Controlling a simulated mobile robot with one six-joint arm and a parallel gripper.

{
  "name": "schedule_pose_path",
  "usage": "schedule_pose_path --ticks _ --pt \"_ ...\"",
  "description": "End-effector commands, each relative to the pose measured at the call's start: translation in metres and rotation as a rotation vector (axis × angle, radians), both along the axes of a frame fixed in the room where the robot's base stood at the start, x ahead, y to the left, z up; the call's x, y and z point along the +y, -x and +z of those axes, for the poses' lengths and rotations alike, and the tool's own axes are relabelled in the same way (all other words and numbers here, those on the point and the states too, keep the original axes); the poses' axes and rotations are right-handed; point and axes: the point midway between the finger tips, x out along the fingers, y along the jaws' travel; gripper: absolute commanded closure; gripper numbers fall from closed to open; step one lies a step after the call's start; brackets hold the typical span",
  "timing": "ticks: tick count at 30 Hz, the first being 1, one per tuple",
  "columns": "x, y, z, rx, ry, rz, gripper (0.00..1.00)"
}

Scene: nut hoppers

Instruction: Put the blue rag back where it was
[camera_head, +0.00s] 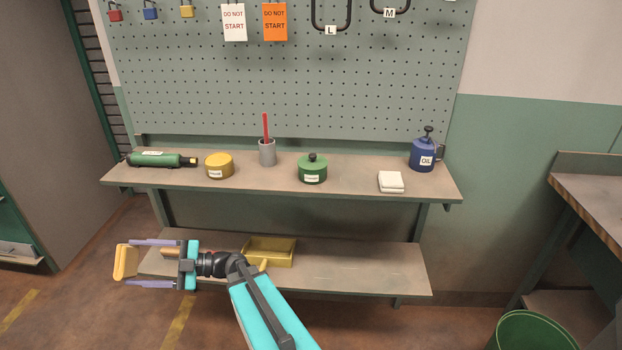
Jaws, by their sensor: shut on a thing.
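I see no blue rag in this view. A folded white cloth (391,182) lies on the right part of the upper shelf (345,186), left of the blue oil can. My gripper (130,263) is at the lower left, pointing left, in front of the lower shelf's left end. Its two purple fingers are spread wide, with a yellow-orange block (125,262) between their tips. It is shut on this block. A brown piece (171,252) shows between the fingers; I cannot tell whether it belongs to the block or lies behind.
The upper shelf holds a green cylinder (160,160), yellow tin (219,165), grey cup (267,152) with a red stick, green lidded pot (312,169) and blue oil can (423,154). A yellow tray (271,254) sits on the lower shelf (365,277). A green bin (535,332) stands lower right.

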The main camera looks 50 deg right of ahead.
Motion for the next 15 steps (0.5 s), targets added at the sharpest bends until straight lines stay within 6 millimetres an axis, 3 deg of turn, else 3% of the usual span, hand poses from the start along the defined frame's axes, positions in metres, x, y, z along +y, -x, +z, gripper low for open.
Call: schedule_pose_path --ticks 15 --pt "0.0020 0.0013 0.0059 0.013 0.011 0.019 0.48"
